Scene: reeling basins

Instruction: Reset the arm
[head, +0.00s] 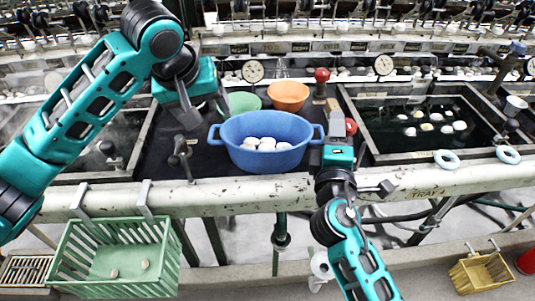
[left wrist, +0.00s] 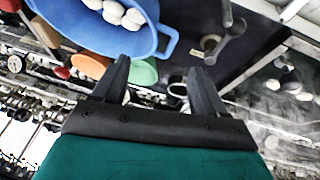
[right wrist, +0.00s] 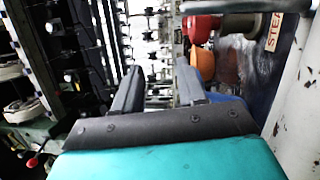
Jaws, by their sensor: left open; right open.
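My left gripper (head: 205,112) is open and empty, above the dark bench to the left of the blue basin (head: 232,135). In the left wrist view its two fingers (left wrist: 155,85) are apart, with the blue basin (left wrist: 150,38) beyond them. My right gripper (head: 338,135) is at the right handle of the blue basin; whether it touches the basin cannot be told. In the right wrist view its fingers (right wrist: 158,90) are apart with nothing seen between them. The blue basin holds several white cocoons (head: 267,144).
Behind the basin are a green bowl (head: 243,102) and an orange bowl (head: 288,94). A water trough (head: 400,145) with floating cocoons lies right. A pale front rail (head: 240,196) runs across. A green crate (head: 75,262) hangs left, a yellow basket (head: 482,272) right.

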